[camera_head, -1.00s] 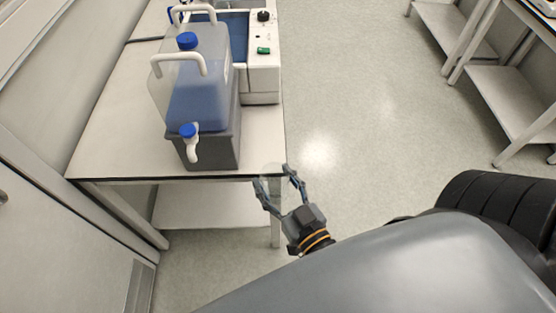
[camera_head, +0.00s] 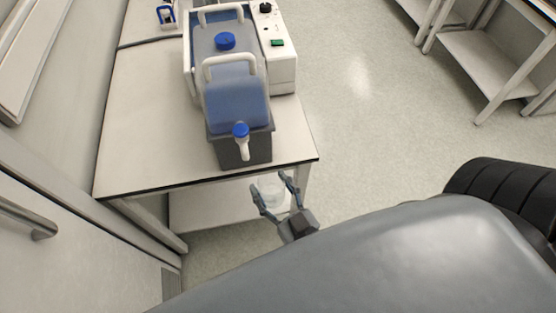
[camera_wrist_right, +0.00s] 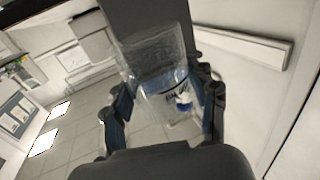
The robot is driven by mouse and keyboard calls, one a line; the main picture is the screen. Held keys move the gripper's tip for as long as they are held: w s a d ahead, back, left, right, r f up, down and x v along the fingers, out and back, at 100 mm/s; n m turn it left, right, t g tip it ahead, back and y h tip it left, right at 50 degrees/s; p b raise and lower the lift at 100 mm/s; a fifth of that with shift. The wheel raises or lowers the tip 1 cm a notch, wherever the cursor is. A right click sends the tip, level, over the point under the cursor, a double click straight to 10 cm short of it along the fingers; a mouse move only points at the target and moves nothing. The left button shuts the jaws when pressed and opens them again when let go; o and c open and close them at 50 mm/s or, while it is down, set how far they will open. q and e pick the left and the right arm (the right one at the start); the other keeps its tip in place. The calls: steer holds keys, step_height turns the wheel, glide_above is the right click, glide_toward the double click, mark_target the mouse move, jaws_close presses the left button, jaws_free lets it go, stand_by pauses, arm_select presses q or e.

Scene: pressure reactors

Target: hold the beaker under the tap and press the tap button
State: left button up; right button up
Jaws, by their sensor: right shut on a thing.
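The tap (camera_head: 243,146) with its blue button (camera_head: 240,130) is on the front of a translucent jug (camera_head: 236,98), which stands in a dark grey base on the bench. My right gripper (camera_head: 272,188) is shut on a clear glass beaker (camera_head: 270,194), below and to the right of the tap, just off the bench's front edge. In the right wrist view the beaker (camera_wrist_right: 155,75) sits between the two fingers, and a blue and white part, seemingly the tap, shows through its glass. The beaker looks empty. My left gripper is out of view.
The bench (camera_head: 145,150) has a dark front edge close to the beaker. Floor is open to the right. A door with a handle (camera_head: 30,218) is at the left.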

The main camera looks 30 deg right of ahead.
mark_target(260, 181)
steer(key=w, duration=0.1)
steer(key=w+a, duration=0.1)
steer(key=w, duration=0.1)
steer(key=shift+w+a+r+b, duration=0.15)
steer(key=shift+w+a+b, duration=0.05)
steer(key=shift+a+b, duration=0.1)
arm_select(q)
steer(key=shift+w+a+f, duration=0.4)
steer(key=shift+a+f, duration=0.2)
arm_select(e)
steer(key=shift+w+a, duration=0.25)
steer(key=shift+w, duration=0.3)
steer(key=shift+w+a, duration=0.25)
steer(key=shift+w, duration=0.3)
steer(key=shift+r, duration=0.1)
